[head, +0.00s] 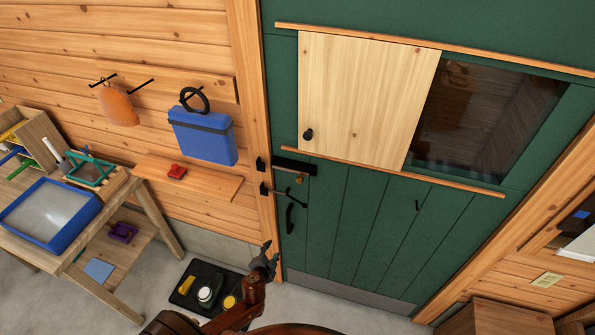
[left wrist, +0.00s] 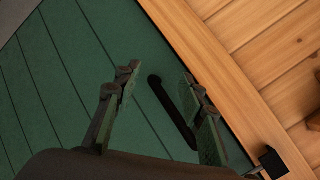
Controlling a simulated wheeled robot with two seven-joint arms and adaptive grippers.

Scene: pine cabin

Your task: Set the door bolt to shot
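The door bolt (head: 295,167) is a dark horizontal bar with a brownish knob below it, at the left edge of the green door (head: 345,215). A small black keeper (head: 260,163) sits on the wooden frame beside it. I cannot tell whether the bolt's end reaches into it. My left gripper (head: 270,253) is below the bolt, near the door's left edge. In the left wrist view my left gripper (left wrist: 161,75) is open and empty, with the black door handle (left wrist: 172,112) showing beyond and between its fingers. The bolt is not clearly seen there. My right gripper is not in view.
A thin dark latch rod (head: 285,194) lies below the bolt, above the door handle (head: 290,218). A sliding wooden panel (head: 360,95) covers part of the window. A black tray (head: 205,268) with containers is on the floor. A workbench (head: 155,215) stands left.

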